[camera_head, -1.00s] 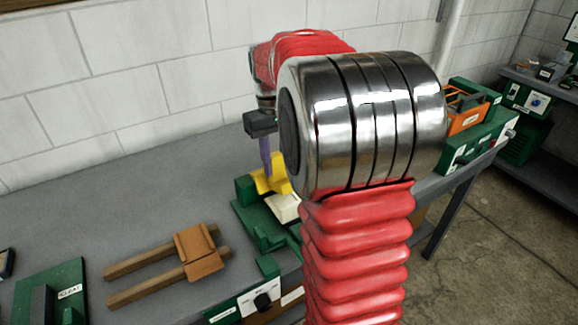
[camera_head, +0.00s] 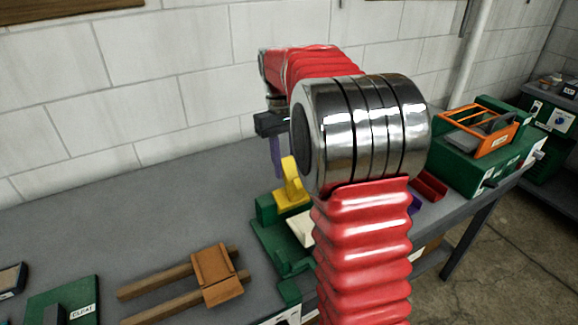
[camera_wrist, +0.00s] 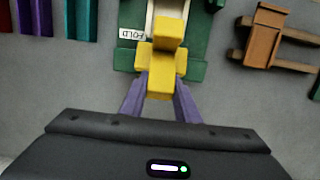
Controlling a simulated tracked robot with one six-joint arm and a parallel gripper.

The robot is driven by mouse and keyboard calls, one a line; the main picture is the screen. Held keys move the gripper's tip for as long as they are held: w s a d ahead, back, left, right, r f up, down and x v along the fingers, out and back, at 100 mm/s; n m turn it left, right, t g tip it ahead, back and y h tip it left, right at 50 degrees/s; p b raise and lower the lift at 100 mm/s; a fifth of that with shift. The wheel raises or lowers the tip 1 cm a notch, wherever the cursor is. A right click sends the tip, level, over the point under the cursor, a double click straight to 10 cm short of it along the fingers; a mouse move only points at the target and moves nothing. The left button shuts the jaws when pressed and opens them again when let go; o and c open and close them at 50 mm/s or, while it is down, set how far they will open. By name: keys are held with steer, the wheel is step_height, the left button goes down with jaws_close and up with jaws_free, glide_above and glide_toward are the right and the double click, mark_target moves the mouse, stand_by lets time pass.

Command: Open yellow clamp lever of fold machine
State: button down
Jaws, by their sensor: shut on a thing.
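The yellow clamp lever (camera_head: 291,185) stands raised at a slant on the green fold machine (camera_head: 268,235), which has a cream-coloured plate on it. My gripper (camera_wrist: 161,84) is shut on the yellow lever, with one purple finger on each side of it in the wrist view. The lever (camera_wrist: 160,60) fills the space between the fingers there, in front of the machine's green base marked FOLD. In the head view my arm hides part of the fold machine's right side, and only one purple finger shows clearly.
A brown wooden piece on two rails (camera_head: 213,275) lies left of the machine. A green block marked CLEAT (camera_head: 75,300) is at the lower left. A green unit with an orange frame (camera_head: 480,135) is on the right. The bench behind left is clear.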

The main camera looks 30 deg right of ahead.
steer(key=shift+w+f, duration=0.2)
steer(key=shift+w, duration=0.4)
steer(key=shift+a, duration=0.1)
steer(key=c, duration=1.3)
jaws_free()
steer(key=shift+s, duration=0.1)
steer(key=shift+c, duration=0.2)
step_height(320, 180, up, 14)
steer(key=w, duration=0.2)
steer(key=shift+f, duration=0.25)
